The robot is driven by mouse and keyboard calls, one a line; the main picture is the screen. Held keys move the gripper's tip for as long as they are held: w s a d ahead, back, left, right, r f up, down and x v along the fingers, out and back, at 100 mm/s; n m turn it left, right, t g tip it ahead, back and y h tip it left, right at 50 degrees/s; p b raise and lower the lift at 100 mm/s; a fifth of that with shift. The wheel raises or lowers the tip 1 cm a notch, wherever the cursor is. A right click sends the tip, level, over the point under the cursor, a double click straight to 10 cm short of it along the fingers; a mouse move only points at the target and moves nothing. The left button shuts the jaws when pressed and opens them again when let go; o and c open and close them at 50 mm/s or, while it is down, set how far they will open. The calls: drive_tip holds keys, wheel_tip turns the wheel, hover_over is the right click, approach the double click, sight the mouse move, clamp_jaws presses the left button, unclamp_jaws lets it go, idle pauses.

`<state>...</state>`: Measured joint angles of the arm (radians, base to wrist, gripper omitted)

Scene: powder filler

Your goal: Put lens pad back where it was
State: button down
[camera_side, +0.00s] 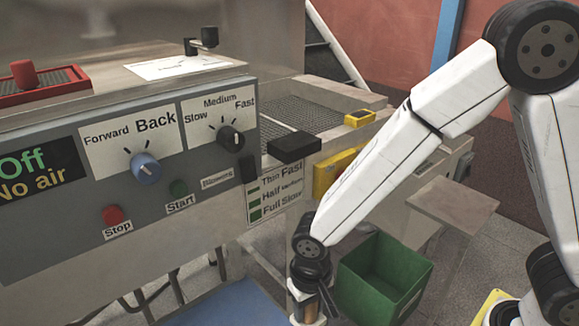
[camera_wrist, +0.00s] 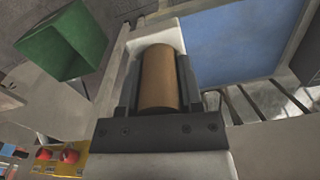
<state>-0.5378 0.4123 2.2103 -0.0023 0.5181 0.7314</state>
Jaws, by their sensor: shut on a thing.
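The lens pad appears to be the brown cylinder (camera_wrist: 159,78) between the two dark fingers of my gripper (camera_wrist: 157,62) in the wrist view. The gripper is shut on it. In the side view my gripper (camera_side: 309,297) points down at the bottom edge, below the control panel, and a small part of the brown cylinder (camera_side: 311,315) shows between the fingers. A white narrow ledge or holder (camera_wrist: 189,36) lies around and behind the cylinder in the wrist view. I cannot tell whether the cylinder touches it.
A green bin (camera_side: 384,277) stands just right of my gripper. A blue surface (camera_side: 222,309) lies to the left. The grey control panel (camera_side: 60,225) with knobs and buttons is above left. A black block (camera_side: 295,147) and a yellow frame (camera_side: 359,118) sit on the machine's edge.

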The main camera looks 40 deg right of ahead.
drive_tip(key=shift+w+a+f, duration=0.8)
drive_tip(key=shift+w+f, duration=0.7)
drive_tip(key=shift+w, duration=0.4)
drive_tip(key=shift+w+a+f, duration=0.85)
drive_tip(key=shift+w+f, duration=0.6)
drive_tip(key=shift+w, duration=0.45)
drive_tip(key=shift+w+a+f, duration=0.8)
drive_tip(key=shift+w+f, duration=0.7)
drive_tip(key=shift+w, duration=0.4)
drive_tip(key=shift+w+a+f, duration=0.1)
drive_tip(key=shift+w+f, duration=0.05)
drive_tip(key=shift+f, duration=0.05)
drive_tip(key=shift+w+f, duration=0.1)
drive_tip(key=shift+f, duration=1.5)
drive_tip(key=shift+f, duration=0.1)
drive_tip(key=shift+c, duration=1.3)
unclamp_jaws()
